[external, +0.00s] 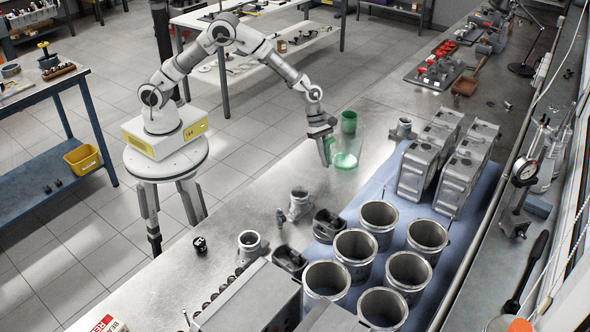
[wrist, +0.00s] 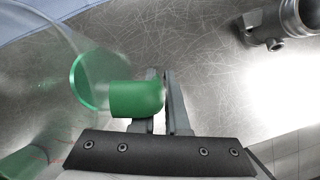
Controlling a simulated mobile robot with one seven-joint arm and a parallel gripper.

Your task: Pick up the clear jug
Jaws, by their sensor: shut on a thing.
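The clear jug (external: 346,160) is see-through with a green tint and a green handle. In the external view it is at the end of my arm, over the metal bench top. My gripper (external: 328,152) is at its left side. In the wrist view the jug's clear wall (wrist: 50,75) fills the left side, and its green handle (wrist: 135,98) reaches to the fingers of my gripper (wrist: 165,100). The fingers are shut on the handle. Whether the jug's base touches the bench cannot be told.
A green cup (external: 349,122) stands just behind the jug. Several metal cylinder liners (external: 379,216) and engine blocks (external: 462,172) stand on a blue mat (external: 378,187) to the right. A metal fitting (external: 299,204) stands in front. The bench left of the mat has bare room.

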